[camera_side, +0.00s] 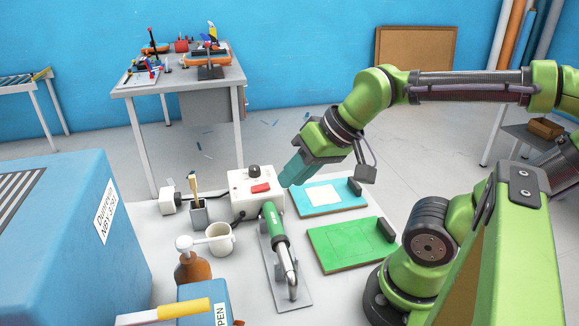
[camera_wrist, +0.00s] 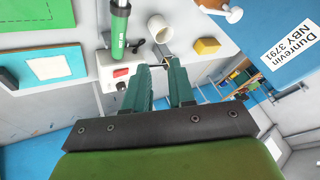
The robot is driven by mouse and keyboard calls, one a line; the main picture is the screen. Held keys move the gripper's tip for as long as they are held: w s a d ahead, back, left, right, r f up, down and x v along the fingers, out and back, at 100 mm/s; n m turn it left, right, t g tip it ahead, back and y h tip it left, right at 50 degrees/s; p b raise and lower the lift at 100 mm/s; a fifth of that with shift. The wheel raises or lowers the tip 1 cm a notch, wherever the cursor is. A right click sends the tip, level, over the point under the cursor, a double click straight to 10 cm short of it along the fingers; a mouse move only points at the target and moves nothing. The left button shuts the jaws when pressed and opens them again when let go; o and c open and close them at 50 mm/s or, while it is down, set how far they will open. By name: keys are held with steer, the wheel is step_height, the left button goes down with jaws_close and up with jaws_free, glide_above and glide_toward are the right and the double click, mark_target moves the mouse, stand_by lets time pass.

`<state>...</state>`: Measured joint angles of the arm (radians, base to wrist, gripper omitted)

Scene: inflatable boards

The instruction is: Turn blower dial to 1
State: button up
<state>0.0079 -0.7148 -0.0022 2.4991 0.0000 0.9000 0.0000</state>
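The blower's white control box (camera_side: 238,184) stands on the table, with a black dial (camera_side: 253,171) on top and a red switch (camera_side: 261,188) beside it. The number the dial points to is too small to read. The green blower handle (camera_side: 272,221) lies on a metal stand in front of the box. My gripper (camera_side: 288,180) is at the box's right side in the side view, with its teal fingers angled down. In the wrist view the fingers (camera_wrist: 164,72) are apart with nothing seen between them.
A blue board (camera_side: 331,203) and a green board (camera_side: 352,247) lie right of the box. A white mug (camera_side: 221,238), a brush holder (camera_side: 199,213) and a brown bottle (camera_side: 194,269) stand to the left. A large blue case (camera_side: 60,240) fills the left front.

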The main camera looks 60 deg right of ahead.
steer(key=o, duration=0.6)
steer(key=w+d+g, duration=0.1)
steer(key=w+d, duration=0.1)
steer(key=w, duration=0.1)
steer(key=w+d, duration=0.2)
steer(key=w, duration=0.1)
steer(key=w+d+g, duration=0.1)
steer(key=w, duration=0.2)
steer(key=shift+w+d+r+m+g+h, duration=0.25)
steer(key=shift+w+d+m+g+h, duration=0.05)
steer(key=shift+w+d+m+h, duration=0.1)
steer(key=shift+o, duration=0.2)
steer(key=n+g+h, duration=0.1)
steer(key=n+g, duration=0.3)
steer(key=n, duration=0.1)
glide_above(254, 167)
step_height(254, 167, down, 17)
steer(key=shift+r, duration=0.15)
steer(key=c, duration=1)
